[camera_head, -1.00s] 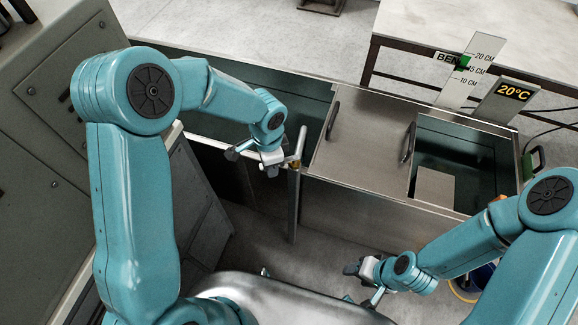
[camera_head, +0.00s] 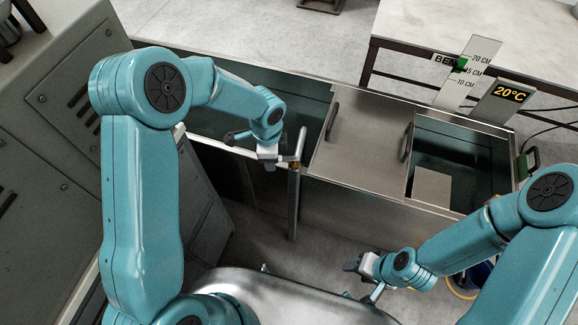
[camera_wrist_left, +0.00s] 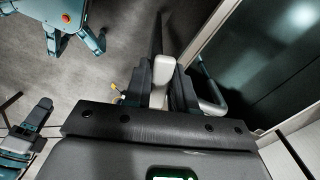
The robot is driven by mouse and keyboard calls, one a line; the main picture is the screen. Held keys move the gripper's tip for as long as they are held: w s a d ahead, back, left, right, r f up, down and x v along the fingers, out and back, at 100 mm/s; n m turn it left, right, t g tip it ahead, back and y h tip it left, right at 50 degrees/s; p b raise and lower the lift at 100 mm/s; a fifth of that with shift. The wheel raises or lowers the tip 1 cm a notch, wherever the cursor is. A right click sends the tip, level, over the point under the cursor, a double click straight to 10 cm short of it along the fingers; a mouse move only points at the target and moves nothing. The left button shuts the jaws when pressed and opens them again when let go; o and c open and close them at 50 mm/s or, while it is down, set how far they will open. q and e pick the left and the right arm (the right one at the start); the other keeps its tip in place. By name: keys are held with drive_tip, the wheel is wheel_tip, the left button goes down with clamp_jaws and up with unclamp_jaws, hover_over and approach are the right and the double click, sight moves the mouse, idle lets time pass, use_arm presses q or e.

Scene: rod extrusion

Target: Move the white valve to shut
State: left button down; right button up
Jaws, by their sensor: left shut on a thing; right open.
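The white valve handle (camera_wrist_left: 162,68) stands between the two dark fingers of my left gripper (camera_wrist_left: 162,88) in the left wrist view. The gripper is shut on it. In the head view my left gripper (camera_head: 268,155) is beside the top of the upright metal pipe (camera_head: 294,205), just left of it. The handle is largely hidden by the gripper there. A small brass-coloured part (camera_head: 294,165) shows near the pipe top. My right gripper (camera_head: 355,266) is open and empty at the lower middle, low in front of the tank.
A steel tank (camera_head: 350,205) with a lid (camera_head: 355,140) and handles runs behind the pipe. A grey cabinet (camera_head: 60,120) stands at the left. A level gauge (camera_head: 468,75) and a 20°C display (camera_head: 506,95) stand behind the tank, before a table (camera_head: 480,25).

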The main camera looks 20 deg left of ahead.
use_arm(q)
drive_tip(key=shift+w+m, duration=0.25)
drive_tip(key=shift+m, duration=0.05)
drive_tip(key=shift+r, duration=0.1)
drive_tip(key=shift+w+a+m+p, duration=0.1)
drive_tip(key=shift+w+m+p, duration=0.1)
drive_tip(key=shift+m+p, duration=0.15)
drive_tip(key=shift+w+m, duration=0.35)
drive_tip(key=shift+m, duration=0.3)
drive_tip(key=shift+p, duration=0.3)
drive_tip(key=shift+w, duration=0.1)
drive_tip(key=c, duration=0.8)
unclamp_jaws()
drive_tip(key=shift+w+m, duration=0.1)
drive_tip(key=shift+m, duration=0.3)
drive_tip(key=shift+c, duration=0.2)
